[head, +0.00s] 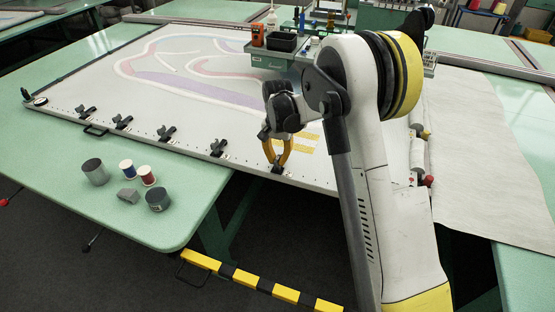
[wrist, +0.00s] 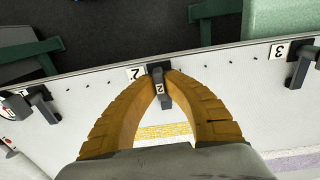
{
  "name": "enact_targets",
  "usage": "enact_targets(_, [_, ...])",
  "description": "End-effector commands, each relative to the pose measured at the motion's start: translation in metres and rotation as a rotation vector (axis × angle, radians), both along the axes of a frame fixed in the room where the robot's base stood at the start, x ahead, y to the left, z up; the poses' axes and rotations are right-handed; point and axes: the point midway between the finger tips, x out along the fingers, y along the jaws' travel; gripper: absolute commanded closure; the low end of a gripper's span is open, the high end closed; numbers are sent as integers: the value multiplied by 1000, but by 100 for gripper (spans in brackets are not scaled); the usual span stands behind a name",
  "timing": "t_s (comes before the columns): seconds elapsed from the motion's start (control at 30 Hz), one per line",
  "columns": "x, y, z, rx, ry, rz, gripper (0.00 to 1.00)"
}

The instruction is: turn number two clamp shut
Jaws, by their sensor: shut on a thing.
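The number two clamp (wrist: 158,72) is a small dark clamp on the edge of the pale tufting frame (wrist: 95,88). A white "2" plate sits beside it, and its dark lever also bears a "2". My gripper (wrist: 161,78) has its two yellow ribbed fingers closed at their tips around this lever. In the head view my gripper (head: 277,160) reaches down to the clamp at the frame's near edge, and the fingers partly hide it. I cannot tell how far the lever is turned.
The number three clamp (wrist: 301,62) stands to the right in the wrist view, another clamp (wrist: 41,104) to the left. In the head view, several clamps line the near edge. Spools and cans (head: 147,176) stand on the green table (head: 120,212). A yellow-black bar (head: 258,283) lies low in front.

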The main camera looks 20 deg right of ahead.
Motion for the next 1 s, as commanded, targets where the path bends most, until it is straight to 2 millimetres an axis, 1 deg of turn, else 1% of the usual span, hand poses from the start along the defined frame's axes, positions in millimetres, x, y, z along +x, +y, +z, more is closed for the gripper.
enact_targets(0.2, [0,0,0,0,1,-29,100])
enact_targets(0.57, [0,0,0,0,1,-31,100])
enact_targets(0.6, [0,0,0,0,1,-31,81])
enact_targets(0.63, [0,0,0,0,1,-31,71])
enact_targets(0.67, [0,0,0,1,1,-31,67])
enact_targets(0.9, [0,0,0,0,0,-30,67])
enact_targets(1.0, [0,0,3,0,0,-30,67])
